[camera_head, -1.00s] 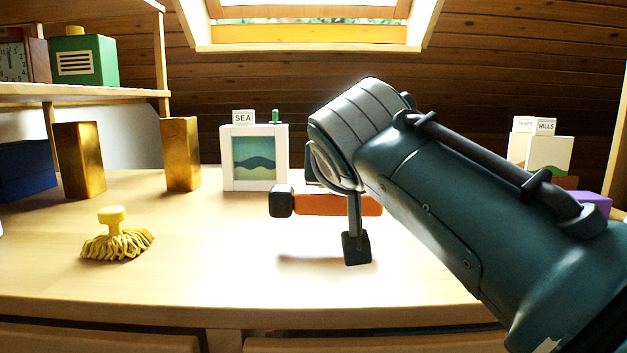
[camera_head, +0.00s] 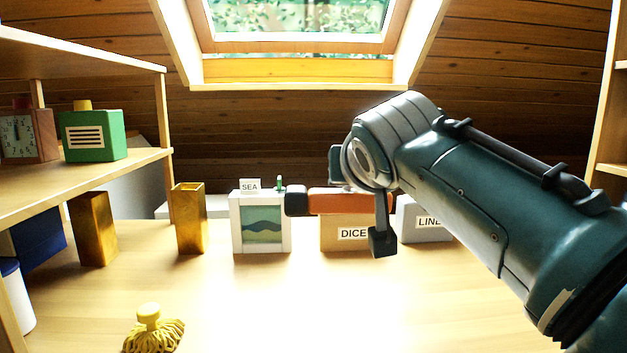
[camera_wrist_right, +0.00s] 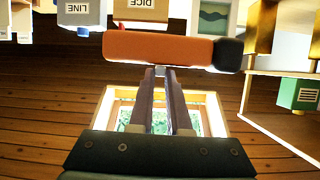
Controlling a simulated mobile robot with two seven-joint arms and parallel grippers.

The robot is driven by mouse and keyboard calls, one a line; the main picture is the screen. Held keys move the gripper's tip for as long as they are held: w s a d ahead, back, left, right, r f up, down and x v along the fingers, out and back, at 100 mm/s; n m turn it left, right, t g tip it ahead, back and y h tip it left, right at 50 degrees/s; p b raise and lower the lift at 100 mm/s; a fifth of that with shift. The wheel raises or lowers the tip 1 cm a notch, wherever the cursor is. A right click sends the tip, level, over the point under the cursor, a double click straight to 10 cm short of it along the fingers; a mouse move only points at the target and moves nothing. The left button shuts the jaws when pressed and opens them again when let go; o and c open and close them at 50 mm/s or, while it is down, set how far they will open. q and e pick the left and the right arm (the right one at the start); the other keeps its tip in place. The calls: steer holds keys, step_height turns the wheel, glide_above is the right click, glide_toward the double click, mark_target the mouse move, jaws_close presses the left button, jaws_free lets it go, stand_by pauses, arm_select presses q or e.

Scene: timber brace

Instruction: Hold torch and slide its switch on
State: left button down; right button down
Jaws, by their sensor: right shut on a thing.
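An orange torch (camera_head: 337,201) with a black head (camera_head: 296,200) is held level above the table, its head toward the left. My right gripper (camera_head: 381,215) is shut on the torch's body, and the arm hides part of that grip. In the right wrist view the torch (camera_wrist_right: 158,48) lies across the tips of my right gripper's fingers (camera_wrist_right: 161,73), its black head to the right. I cannot make out the switch in either view. My left gripper is in neither view.
Behind the torch stand a DICE box (camera_head: 343,235), a LINE box (camera_head: 426,222) and a framed SEA picture (camera_head: 262,222). Gold blocks (camera_head: 189,218) and a yellow mop-like brush (camera_head: 152,330) are at the left. Shelves (camera_head: 85,180) rise on the left. The table's front middle is clear.

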steer(key=shift+f, duration=0.1)
steer(key=shift+f+b, duration=1.2)
steer(key=shift+f, duration=0.15)
steer(key=shift+f+b, duration=7.2)
steer(key=shift+f, duration=1.35)
steer(key=c, duration=0.8)
jaws_free()
